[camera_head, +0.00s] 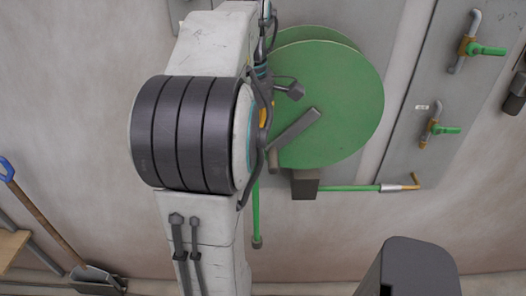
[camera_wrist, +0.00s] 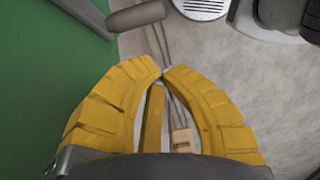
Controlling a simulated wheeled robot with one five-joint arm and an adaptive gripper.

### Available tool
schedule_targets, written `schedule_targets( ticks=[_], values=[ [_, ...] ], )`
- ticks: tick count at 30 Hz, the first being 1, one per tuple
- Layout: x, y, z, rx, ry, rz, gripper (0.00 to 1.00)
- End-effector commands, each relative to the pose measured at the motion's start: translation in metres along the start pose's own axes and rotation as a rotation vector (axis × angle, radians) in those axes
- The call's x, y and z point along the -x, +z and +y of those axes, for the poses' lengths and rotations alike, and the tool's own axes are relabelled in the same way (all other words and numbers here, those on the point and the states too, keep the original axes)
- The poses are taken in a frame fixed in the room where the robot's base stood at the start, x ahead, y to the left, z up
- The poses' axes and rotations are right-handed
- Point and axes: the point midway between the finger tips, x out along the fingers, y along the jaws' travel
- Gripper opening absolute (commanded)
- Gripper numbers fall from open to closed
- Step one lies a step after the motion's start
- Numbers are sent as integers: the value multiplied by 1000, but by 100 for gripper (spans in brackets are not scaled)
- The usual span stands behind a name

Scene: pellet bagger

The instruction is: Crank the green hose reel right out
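The green hose reel (camera_head: 340,105) is a large disc on the wall, partly hidden behind my arm in the head view. Its grey crank arm (camera_head: 297,129) slants down-left to a dark handle (camera_head: 273,160). In the wrist view the reel face (camera_wrist: 45,90) fills the left side, and the grey cylindrical handle (camera_wrist: 137,16) lies just beyond the fingertips, apart from them. My gripper (camera_wrist: 163,72) has yellow fingers with their tips together and nothing seen between the tips. In the head view only a bit of yellow gripper (camera_head: 264,113) shows beside the reel.
A green hose with a nozzle (camera_head: 400,187) sticks out right below the reel. Wall panels carry green-handled valves (camera_head: 486,49) at right. A blue-handled shovel (camera_head: 45,220) leans at lower left. A dark block (camera_head: 415,268) stands at lower right.

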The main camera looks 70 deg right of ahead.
Motion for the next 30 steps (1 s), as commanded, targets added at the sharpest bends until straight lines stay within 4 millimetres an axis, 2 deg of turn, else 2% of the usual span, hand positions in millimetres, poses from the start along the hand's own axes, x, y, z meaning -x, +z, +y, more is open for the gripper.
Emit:
schedule_targets(
  ticks=[5, 15, 30],
  values=[
    [-16, 0, -1, 0, -4, 0, 0],
    [-37, 16, 0, -2, -5, 1, 0],
    [-51, 24, 0, 0, -2, 0, 0]
  ],
)
